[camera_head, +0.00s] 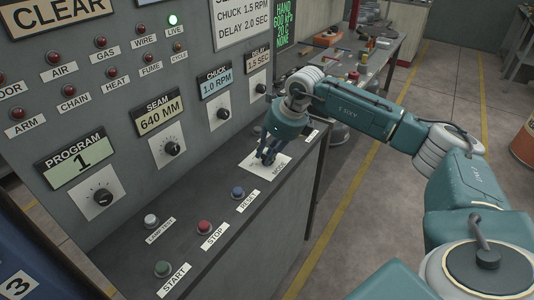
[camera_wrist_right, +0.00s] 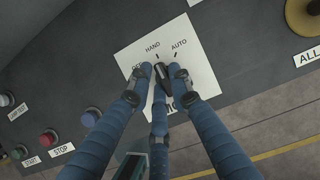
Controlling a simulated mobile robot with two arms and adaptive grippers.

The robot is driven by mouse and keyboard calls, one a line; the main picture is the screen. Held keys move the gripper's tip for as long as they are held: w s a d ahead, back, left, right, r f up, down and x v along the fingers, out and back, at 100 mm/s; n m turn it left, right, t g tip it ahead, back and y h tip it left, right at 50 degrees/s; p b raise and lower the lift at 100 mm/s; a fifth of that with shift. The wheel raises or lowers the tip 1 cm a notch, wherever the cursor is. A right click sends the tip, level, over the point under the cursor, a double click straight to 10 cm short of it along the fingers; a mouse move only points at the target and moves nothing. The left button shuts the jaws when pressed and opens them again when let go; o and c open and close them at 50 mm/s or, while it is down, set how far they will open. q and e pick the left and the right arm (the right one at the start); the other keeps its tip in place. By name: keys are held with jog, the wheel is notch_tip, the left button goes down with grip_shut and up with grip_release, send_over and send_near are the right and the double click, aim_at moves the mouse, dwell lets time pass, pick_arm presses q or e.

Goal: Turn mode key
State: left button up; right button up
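The mode key (camera_wrist_right: 161,72) is a small dark knob on a white plate (camera_wrist_right: 205,85) marked OFF, HAND and AUTO. The plate, labelled MODE, also shows in the head view (camera_head: 284,164) at the right end of the sloped console. My right gripper (camera_wrist_right: 160,70) has its blue fingers at the key, with two fingertips on either side of it and the third finger below. The fingertips appear closed on it. In the head view my right gripper (camera_head: 267,154) comes down over the plate and hides the key. The key's exact setting is partly hidden. My left gripper is not in view.
On the console are the blue RESET button (camera_head: 238,193), the red STOP button (camera_head: 204,228), the green START button (camera_head: 162,269) and a white lamp-test button (camera_head: 151,221). The upright panel behind carries dials and lamps. A workbench (camera_head: 372,55) stands beyond.

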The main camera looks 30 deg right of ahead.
jog(key=shift+o, duration=1.1)
jog(key=shift+r, duration=0.15)
jog(key=v, duration=1.1)
jog(key=shift+s+r, duration=0.2)
jog(key=shift+r, duration=0.15)
